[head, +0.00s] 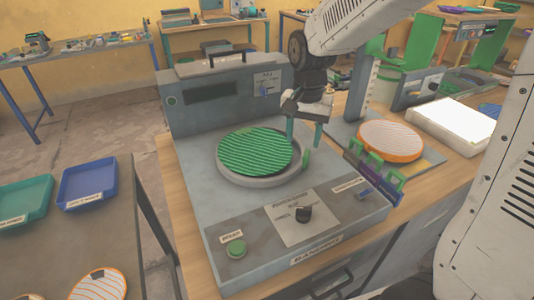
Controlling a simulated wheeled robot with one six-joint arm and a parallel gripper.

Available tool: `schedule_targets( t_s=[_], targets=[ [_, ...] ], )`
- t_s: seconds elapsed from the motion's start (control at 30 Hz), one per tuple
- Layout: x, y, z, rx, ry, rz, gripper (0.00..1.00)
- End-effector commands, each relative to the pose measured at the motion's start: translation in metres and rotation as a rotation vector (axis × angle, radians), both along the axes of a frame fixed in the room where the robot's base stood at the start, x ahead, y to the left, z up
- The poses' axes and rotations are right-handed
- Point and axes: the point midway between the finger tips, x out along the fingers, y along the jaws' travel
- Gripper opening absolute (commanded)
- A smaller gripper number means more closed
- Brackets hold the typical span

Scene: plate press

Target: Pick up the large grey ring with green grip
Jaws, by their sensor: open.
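The large grey ring (258,182) lies on the flat top of the grey machine, around a green striped disc (254,153). Its green grip (306,160) stands up at the ring's right side. My gripper (304,142) points down just above and behind the green grip, its two teal fingers apart. Nothing shows between the fingers. I cannot tell whether either finger touches the ring or grip.
An orange-rimmed striped disc (390,140) and green brackets (375,160) stand to the right. Blue (88,183) and teal (24,207) trays lie left.

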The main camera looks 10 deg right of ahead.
Motion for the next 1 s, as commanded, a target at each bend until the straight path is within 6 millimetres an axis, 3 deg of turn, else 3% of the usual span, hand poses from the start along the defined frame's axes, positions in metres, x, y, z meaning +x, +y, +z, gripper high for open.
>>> schedule_targets(
  t_s=[0.33,0.63,0.67,0.83,1.0],
  targets=[
    [-0.006,-0.005,-0.048,0.0,0.002,0.001,0.51],
    [-0.005,-0.005,-0.054,0.0,0.0,0.002,0.51],
    [-0.005,-0.005,-0.054,0.0,0.0,0.002,0.48],
    [-0.005,-0.005,-0.053,0.0,0.0,0.002,0.01],
    [-0.005,-0.005,-0.053,0.0,0.0,0.002,0.0]
  ],
)
